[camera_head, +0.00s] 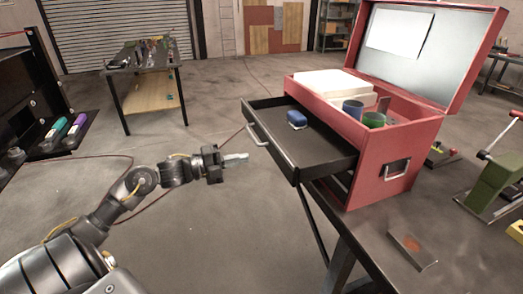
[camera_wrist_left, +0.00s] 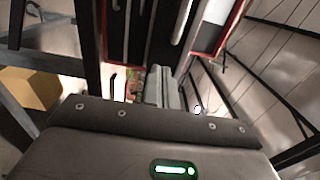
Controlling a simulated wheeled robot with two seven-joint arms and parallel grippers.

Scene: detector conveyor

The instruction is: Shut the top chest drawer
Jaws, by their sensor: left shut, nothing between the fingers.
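The red tool chest (camera_head: 385,165) stands on a dark table with its lid up. Its top drawer (camera_head: 325,150) is pulled well out toward the left, with a blue object (camera_head: 297,119) lying inside. The drawer's front carries a pale handle (camera_head: 257,134). My left gripper (camera_head: 243,158) is shut and empty, just left of the drawer front and slightly below the handle; a small gap seems to show between them. In the left wrist view the gripper fingers (camera_wrist_left: 162,88) point toward dark drawer fronts with pale vertical handles. My right gripper is not in view.
The dark table (camera_head: 375,240) bears the chest and a flat metal plate (camera_head: 411,248). Cups (camera_head: 374,120) and a white block sit in the chest's open top. A green device (camera_head: 495,180) stands at right.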

